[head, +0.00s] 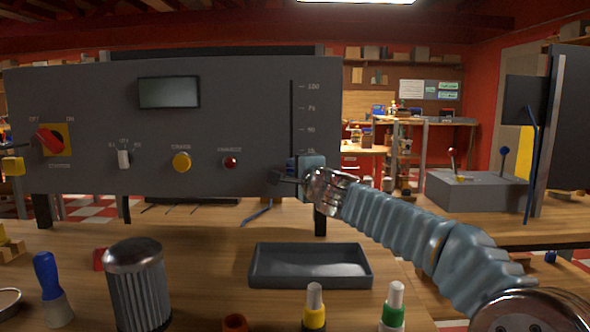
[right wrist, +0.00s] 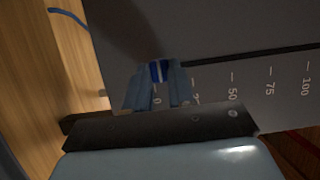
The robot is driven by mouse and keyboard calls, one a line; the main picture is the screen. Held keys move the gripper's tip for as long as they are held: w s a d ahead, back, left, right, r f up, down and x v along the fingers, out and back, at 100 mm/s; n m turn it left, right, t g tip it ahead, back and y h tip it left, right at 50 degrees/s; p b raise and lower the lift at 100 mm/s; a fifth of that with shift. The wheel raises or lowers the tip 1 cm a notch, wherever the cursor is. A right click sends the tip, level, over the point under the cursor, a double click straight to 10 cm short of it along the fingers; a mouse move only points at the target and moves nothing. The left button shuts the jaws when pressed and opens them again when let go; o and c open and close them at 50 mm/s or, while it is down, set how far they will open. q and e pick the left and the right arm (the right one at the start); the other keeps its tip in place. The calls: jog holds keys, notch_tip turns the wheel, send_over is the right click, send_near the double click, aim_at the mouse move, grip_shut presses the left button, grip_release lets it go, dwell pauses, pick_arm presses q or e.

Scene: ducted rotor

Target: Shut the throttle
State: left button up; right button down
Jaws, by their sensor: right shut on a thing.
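The throttle is a slider in a vertical slot (head: 291,115) at the right end of the grey control panel (head: 225,120), with a printed scale beside it. My right gripper (head: 290,178) is at the low end of this slot. The knob is about level with the 0 mark; the fingers partly hide the lowest marks. My left gripper is not in view.
The panel also carries a red rotary switch (head: 52,140), a toggle (head: 124,159), a yellow button (head: 182,162) and a red one (head: 231,162). On the bench below are a dark tray (head: 310,284), a ribbed metal cylinder (head: 138,285) and capped bottles (head: 314,312).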

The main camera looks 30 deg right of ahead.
notch_tip(320, 180, down, 2)
jog(key=c, duration=1)
grip_release()
jog(key=shift+o, duration=0.2)
jog(key=shift+r, duration=0.1)
jog(key=s+a, duration=0.2)
jog(key=s, duration=1.1)
jog(key=shift+s+b, duration=0.35)
